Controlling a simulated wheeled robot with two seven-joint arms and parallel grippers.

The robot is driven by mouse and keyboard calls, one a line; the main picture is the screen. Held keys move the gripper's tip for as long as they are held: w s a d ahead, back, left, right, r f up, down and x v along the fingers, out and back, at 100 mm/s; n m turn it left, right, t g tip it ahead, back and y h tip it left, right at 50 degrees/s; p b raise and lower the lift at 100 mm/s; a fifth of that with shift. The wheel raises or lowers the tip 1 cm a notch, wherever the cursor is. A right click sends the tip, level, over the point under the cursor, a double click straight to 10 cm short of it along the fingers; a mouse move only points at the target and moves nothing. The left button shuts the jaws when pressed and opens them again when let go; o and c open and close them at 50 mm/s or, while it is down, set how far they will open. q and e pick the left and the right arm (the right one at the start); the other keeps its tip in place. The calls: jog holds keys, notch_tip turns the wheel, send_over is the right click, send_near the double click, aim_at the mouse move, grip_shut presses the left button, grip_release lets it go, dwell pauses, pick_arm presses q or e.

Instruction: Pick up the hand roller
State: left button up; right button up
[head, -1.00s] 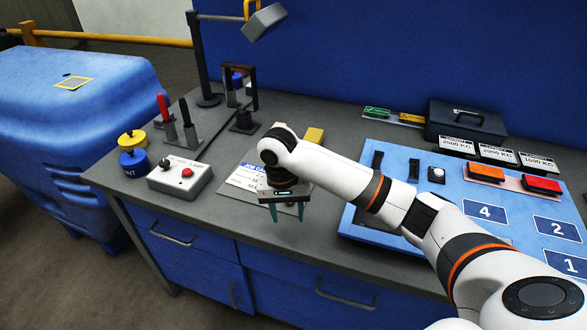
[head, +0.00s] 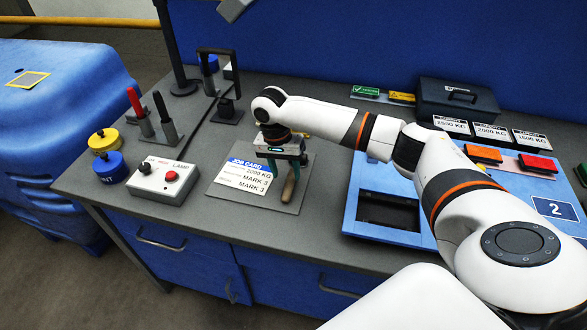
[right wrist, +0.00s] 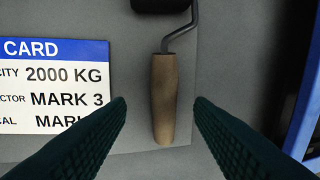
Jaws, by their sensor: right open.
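The hand roller has a brown wooden handle (right wrist: 164,100), a bent metal rod and a dark roller at the top edge of the right wrist view. It lies on a grey board beside the job card (right wrist: 52,86). In the head view its handle (head: 288,187) shows below my right gripper (head: 284,172), which hides the rest. My right gripper is open, with its dark green fingers on either side of the handle in the right wrist view and a gap on both sides. My left gripper is not in view.
A blue panel (head: 350,213) with a recess stands to the right. A dark cash box (head: 457,98) sits behind.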

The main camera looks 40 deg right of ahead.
aim_at(289, 180)
jog(key=f, duration=0.2)
jog(key=s+f, duration=0.1)
jog(key=shift+d+f+p, duration=0.1)
jog(key=shift+d+p, duration=0.2)
jog(key=shift+f, duration=0.2)
jog(key=shift+w, duration=0.1)
grip_shut()
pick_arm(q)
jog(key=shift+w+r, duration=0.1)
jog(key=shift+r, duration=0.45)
pick_arm(e)
jog(key=shift+r, duration=0.2)
